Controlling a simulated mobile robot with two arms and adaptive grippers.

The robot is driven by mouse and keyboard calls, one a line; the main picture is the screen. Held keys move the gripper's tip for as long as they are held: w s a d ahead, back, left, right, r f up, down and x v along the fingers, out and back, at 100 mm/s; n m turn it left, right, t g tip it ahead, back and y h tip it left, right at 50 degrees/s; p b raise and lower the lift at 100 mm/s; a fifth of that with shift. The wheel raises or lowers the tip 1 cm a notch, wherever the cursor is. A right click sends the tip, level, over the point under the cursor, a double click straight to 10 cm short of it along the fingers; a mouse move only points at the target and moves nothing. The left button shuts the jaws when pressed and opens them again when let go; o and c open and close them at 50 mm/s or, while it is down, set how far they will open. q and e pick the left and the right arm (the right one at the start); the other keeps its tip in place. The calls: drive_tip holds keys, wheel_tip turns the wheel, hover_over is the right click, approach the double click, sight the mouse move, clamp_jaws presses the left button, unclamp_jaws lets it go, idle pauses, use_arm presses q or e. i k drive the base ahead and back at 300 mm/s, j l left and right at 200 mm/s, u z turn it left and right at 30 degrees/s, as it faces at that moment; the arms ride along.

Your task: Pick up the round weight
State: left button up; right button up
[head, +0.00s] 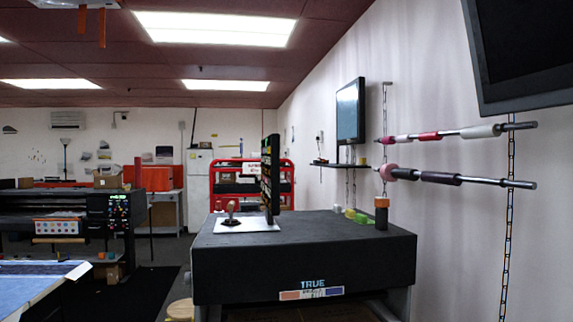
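No thing in the head view is clearly the round weight. A dark upright cylinder (381,218) with an orange block (381,202) on top stands at the right back of the black table (290,262). A small wooden-handled piece with a dark round base (231,221) sits on a white plate (247,226) at the table's left. A pale round wooden thing (180,310) shows low at the table's left side, partly cut off. Neither of my grippers is in view.
A dark upright panel (270,175) stands on the table beside the plate. Small green and yellow blocks (356,215) lie near the back right. Wall-mounted rollers (450,178) jut out on the right. A blue-topped table (35,282) is at lower left. The table's front top is clear.

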sight(231, 221)
drive_tip(key=i+j+z, duration=0.15)
drive_tip(key=j+z, duration=0.75)
drive_tip(key=j, duration=0.2)
drive_tip(key=j+z, duration=0.1)
drive_tip(key=j, duration=1.2)
drive_tip(key=j+z, duration=0.1)
drive_tip(key=j, duration=1.2)
drive_tip(key=j+z, duration=0.15)
drive_tip(key=j, duration=1.1)
